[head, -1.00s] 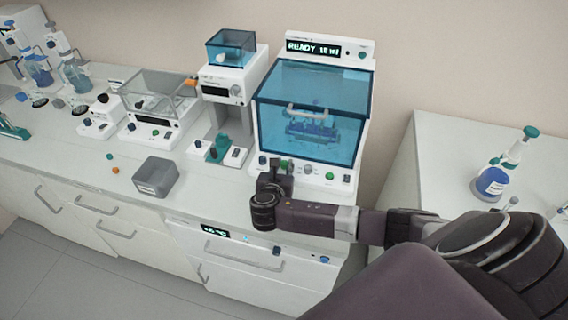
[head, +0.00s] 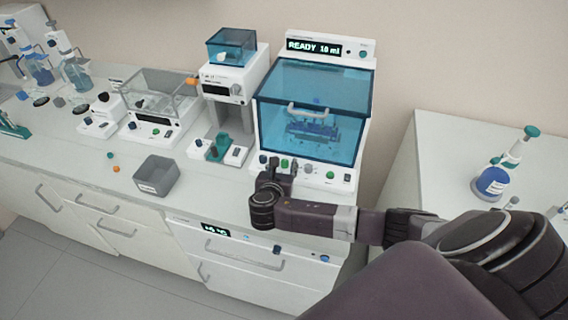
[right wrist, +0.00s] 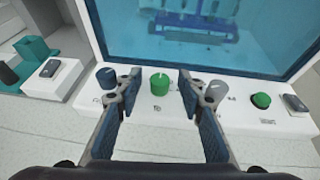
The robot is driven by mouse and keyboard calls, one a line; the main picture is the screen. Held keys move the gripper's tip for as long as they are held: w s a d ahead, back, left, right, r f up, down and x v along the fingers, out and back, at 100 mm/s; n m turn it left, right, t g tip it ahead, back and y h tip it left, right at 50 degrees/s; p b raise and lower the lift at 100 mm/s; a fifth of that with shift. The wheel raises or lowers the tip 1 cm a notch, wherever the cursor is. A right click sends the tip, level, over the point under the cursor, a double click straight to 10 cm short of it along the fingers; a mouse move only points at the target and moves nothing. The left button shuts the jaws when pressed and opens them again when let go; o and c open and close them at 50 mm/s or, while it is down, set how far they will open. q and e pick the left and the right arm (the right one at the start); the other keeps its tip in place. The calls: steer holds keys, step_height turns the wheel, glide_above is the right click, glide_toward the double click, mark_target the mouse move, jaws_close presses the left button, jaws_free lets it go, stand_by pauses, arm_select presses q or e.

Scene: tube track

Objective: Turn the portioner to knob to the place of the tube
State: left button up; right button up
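The portioner (head: 312,110) is a white machine with a blue see-through cover; its display (head: 314,47) reads READY 10 ml. Its front panel carries a green knob (right wrist: 159,84), a dark blue knob (right wrist: 106,77) to the left and a pale grey knob (right wrist: 217,90) to the right. My right gripper (right wrist: 160,95) is open and empty, one finger on either side of the green knob, with gaps visible. Its right finger partly covers the grey knob. In the head view the right gripper (head: 272,172) is in front of the panel. My left gripper is out of view.
A round green button (right wrist: 261,100) and a rocker switch (right wrist: 296,104) are at the panel's right. A small device with a teal part (head: 219,147) stands left of the portioner. A grey bin (head: 156,176) is farther left on the counter.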

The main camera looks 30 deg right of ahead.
steer(key=v, duration=1.1)
steer(key=shift+s+a, duration=0.25)
steer(key=shift+s, duration=0.05)
